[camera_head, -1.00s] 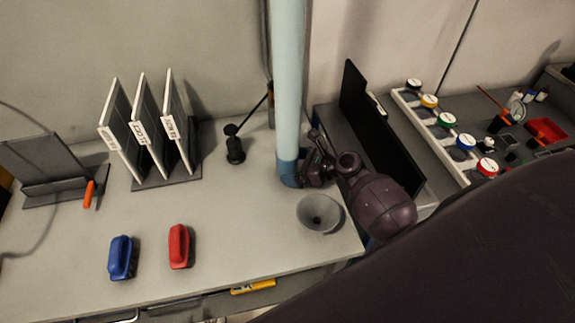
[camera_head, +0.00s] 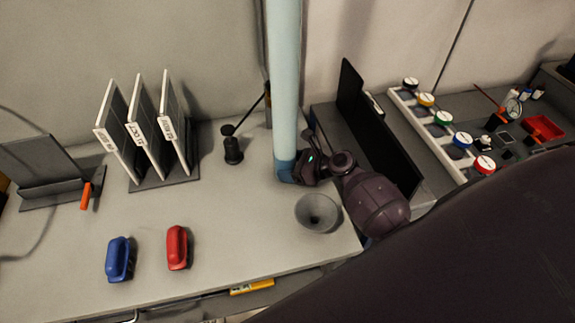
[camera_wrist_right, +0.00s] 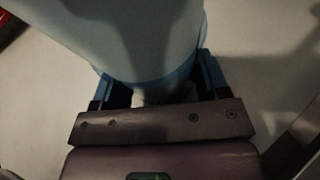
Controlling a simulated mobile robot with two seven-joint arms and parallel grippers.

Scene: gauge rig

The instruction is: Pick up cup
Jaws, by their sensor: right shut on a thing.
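A tall light blue tube (camera_head: 286,85) with a darker blue foot (camera_head: 285,171) stands upright on the table and runs out of the top of the picture. My right gripper (camera_head: 299,172) is shut on the tube at its low end. In the right wrist view the tube (camera_wrist_right: 150,35) fills the gap between the two blue fingers. A grey bowl-shaped cup (camera_head: 317,212), wide at the top, stands on the table just in front of my right gripper, apart from it. My left gripper is not in view.
A red handled block (camera_head: 177,247) and a blue one (camera_head: 119,259) lie at the front. A rack of upright panels (camera_head: 150,130) and a small black stand (camera_head: 233,150) are further back. A black upright board (camera_head: 375,125) and a row of coloured dials (camera_head: 443,118) are at right.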

